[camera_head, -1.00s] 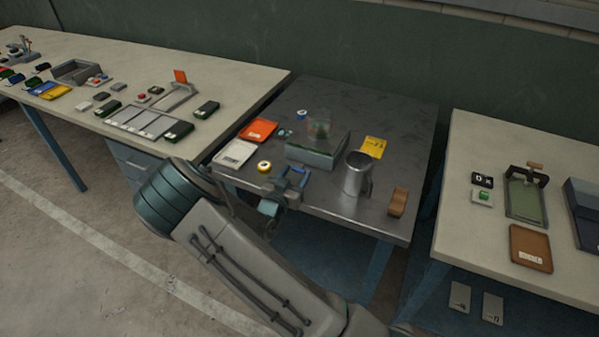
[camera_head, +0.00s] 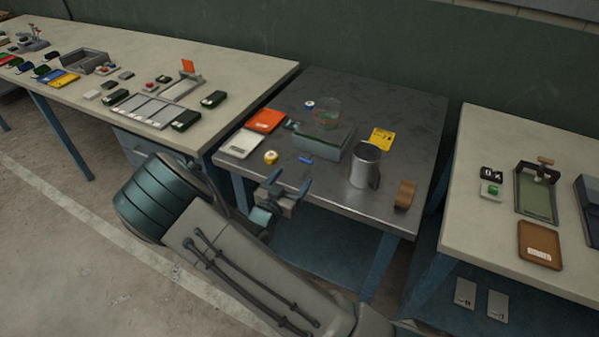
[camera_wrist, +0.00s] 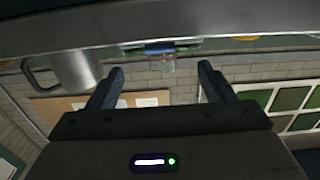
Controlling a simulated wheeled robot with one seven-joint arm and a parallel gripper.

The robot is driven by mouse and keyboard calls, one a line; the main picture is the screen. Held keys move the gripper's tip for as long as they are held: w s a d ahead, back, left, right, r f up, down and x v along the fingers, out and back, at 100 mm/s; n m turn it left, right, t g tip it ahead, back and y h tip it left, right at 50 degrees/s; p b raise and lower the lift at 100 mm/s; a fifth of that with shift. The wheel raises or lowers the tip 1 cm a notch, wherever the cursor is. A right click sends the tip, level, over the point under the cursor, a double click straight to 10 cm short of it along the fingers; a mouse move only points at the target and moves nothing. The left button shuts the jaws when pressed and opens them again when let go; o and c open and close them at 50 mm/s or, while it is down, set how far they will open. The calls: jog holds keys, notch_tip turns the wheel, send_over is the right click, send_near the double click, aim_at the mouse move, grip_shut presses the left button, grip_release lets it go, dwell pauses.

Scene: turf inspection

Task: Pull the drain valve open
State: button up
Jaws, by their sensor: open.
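A grey box (camera_head: 318,151) with a green top stands on the dark metal table, with a clear cylinder (camera_head: 327,114) on it. A small blue piece (camera_head: 305,159), which looks like the drain valve's handle, lies low in front of the box. In the wrist view a blue bar (camera_wrist: 173,47) shows past the table edge, with the clear cylinder (camera_wrist: 161,64) beyond it. My gripper (camera_head: 289,185) is open and empty at the table's front edge, short of the blue piece. The wrist view shows its two fingers (camera_wrist: 161,70) apart, with the bar roughly between them.
A metal jug (camera_head: 365,166) stands right of the box, with a brown block (camera_head: 405,195) near the front corner. The table edge (camera_wrist: 160,30) crosses the wrist view closely.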

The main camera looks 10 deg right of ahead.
jog(key=v, duration=0.7)
jog(key=shift+s+b, duration=0.2)
jog(key=shift+b, duration=0.25)
jog(key=shift+w+a, duration=0.1)
jog(key=shift+a, duration=0.05)
jog(key=s+r+n+g+y, duration=0.4)
jog(key=r+g+y, duration=0.5)
jog(key=y, duration=0.4)
jog(key=s+d+r+n+g+h, duration=0.1)
jog(key=s+d+r, duration=0.2)
jog(key=s+d, duration=0.2)
jog(key=s+d+r+n+g+h, duration=0.1)
jog(key=s+d+r, duration=0.3)
jog(key=s, duration=0.8)
jog(key=d+n, duration=0.1)
jog(key=d, duration=0.1)
jog(key=shift+s+d+g, duration=0.25)
jog(key=shift+g, duration=0.05)
